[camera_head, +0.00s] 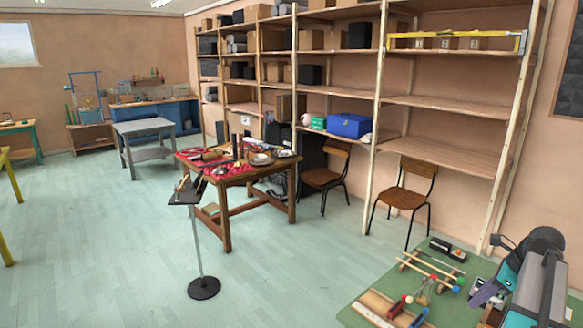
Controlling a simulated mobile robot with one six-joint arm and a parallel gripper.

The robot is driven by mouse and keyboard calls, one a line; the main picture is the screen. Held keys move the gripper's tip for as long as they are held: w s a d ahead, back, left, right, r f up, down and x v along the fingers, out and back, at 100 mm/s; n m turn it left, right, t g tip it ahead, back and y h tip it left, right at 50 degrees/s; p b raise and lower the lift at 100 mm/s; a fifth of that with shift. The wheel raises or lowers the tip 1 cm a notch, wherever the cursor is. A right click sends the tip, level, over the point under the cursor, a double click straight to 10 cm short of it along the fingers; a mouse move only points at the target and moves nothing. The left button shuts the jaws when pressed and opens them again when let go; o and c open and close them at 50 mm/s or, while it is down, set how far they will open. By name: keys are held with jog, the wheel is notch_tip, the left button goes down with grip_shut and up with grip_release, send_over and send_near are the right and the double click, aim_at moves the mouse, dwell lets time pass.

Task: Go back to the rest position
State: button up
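My arm shows at the lower right, over the right part of a green-topped table (362,312). What looks like my gripper (487,294) is at the arm's left side, close above the table. It is small and partly hidden by my arm, so I cannot tell whether it is open or shut. Nothing is clearly seen in it. On the green table, left of my gripper, lie sticks with blue ends (432,271), a red-handled tool (398,306) and a wooden piece (378,304). A black box (447,249) lies at the table's back.
A wooden table (226,230) with a red cloth and several objects stands mid-room. A black stand (203,288) is before it. Two chairs (404,196) (326,178) stand by tall wooden shelves (440,103). A grey table (143,127) stands farther back. The floor at left is largely clear.

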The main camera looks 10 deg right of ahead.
jog(key=w+a+f+n+g+y+b, duration=0.1)
jog(key=w+a+f+n+g+b, duration=0.1)
jog(key=a+f, duration=1.1)
jog(key=w+a+f+n+g+y+b, duration=0.2)
jog(key=w+a+f, duration=0.1)
jog(key=a+f, duration=1)
jog(key=s+a+f+n+g+h+b, duration=0.1)
jog(key=s+a+f+n+g, duration=0.1)
jog(key=s+a+f, duration=0.4)
jog(key=s+a+f+n+g+b, duration=0.2)
jog(key=s+a+f+n, duration=0.1)
jog(key=a+f, duration=0.55)
jog(key=s+a+f+n+h+b, duration=0.1)
jog(key=s+a+f+n+h, duration=0.1)
jog(key=s+f+n, duration=0.6)
jog(key=s+a+f+n+g+h+b, duration=0.1)
jog(key=s+a+f+n+h, duration=0.1)
jog(key=s+f+n, duration=0.6)
jog(key=s+a+n, duration=0.1)
jog(key=s+n, duration=0.2)
jog(key=n, duration=0.1)
jog(key=shift+s+a+f+h, duration=0.3)
jog(key=shift+s+f, duration=0.05)
jog(key=shift+s, duration=0.05)
